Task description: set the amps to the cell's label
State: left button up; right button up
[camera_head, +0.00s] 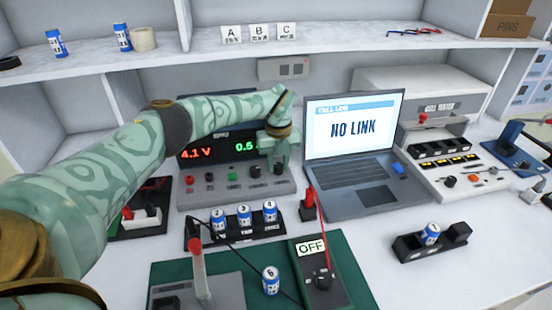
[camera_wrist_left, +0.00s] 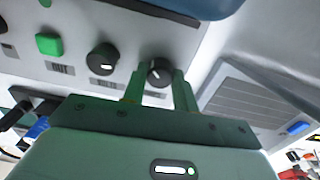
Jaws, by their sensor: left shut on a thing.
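The power supply (camera_head: 222,192) stands at the back middle, its display reading 4.1 V in red and a green value starting 0.5, the rest hidden behind my arm. My left gripper (camera_head: 279,160) reaches down to its front panel and is shut on the rightmost black knob (camera_wrist_left: 158,71), which shows between the fingers in the left wrist view. Another black knob (camera_wrist_left: 102,59) and a green button (camera_wrist_left: 48,44) lie left of it. Blue-white cells with numbers stand in a black rack (camera_head: 247,239); another cell (camera_head: 271,280) stands on the green mat. Their fine print is too small to read. My right gripper is not in view.
A laptop (camera_head: 355,185) showing NO LINK stands close right of the gripper. A meter (camera_head: 320,280) with an OFF tag lies on the green mat (camera_head: 165,272). A black holder (camera_head: 408,250) with a cell and a tester (camera_head: 450,170) are at right. A shelf (camera_head: 350,42) runs above.

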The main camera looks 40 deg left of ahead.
aim_at(278, 165)
pick_arm(q)
jog(key=m+p, duration=0.1)
jog(key=m, duration=0.3)
jog(key=shift+r+m, duration=0.1)
jog(key=shift+m, duration=0.2)
jog(key=m, duration=0.4)
jog(key=shift+m+p, duration=0.3)
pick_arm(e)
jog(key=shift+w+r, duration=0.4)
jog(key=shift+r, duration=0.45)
pick_arm(q)
jog(key=o, duration=1)
jog(key=shift+c, duration=0.2)
notch_tip(278, 165, up, 16)
jog(key=p, duration=0.5)
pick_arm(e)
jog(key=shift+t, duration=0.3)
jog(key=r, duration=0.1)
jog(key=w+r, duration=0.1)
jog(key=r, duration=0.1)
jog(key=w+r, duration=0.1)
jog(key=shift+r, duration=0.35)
